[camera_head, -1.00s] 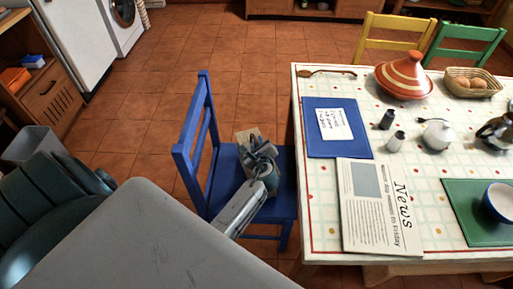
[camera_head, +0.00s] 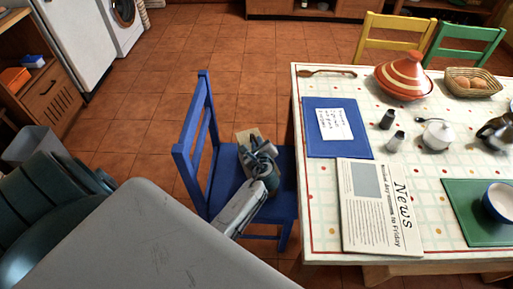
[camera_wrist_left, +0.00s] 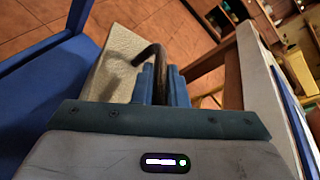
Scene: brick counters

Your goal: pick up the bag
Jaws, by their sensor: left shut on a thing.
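The bag (camera_head: 246,136) is a beige, flat-sided thing on the seat of the blue chair (camera_head: 222,179), mostly hidden behind my left gripper in the head view. In the left wrist view the bag (camera_wrist_left: 114,66) shows its pale side and a dark curved handle (camera_wrist_left: 151,53). My left gripper (camera_head: 262,158) is over the chair seat. Its blue fingers (camera_wrist_left: 161,82) are shut on the bag's handle. I cannot tell whether the bag is clear of the seat. My right gripper is not in view.
The chair's backrest (camera_head: 196,127) rises to the left of the bag. The table (camera_head: 320,235) stands close on the right, with a newspaper (camera_head: 376,210) and a blue placemat (camera_head: 318,140) near its edge. Open tiled floor lies beyond the chair.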

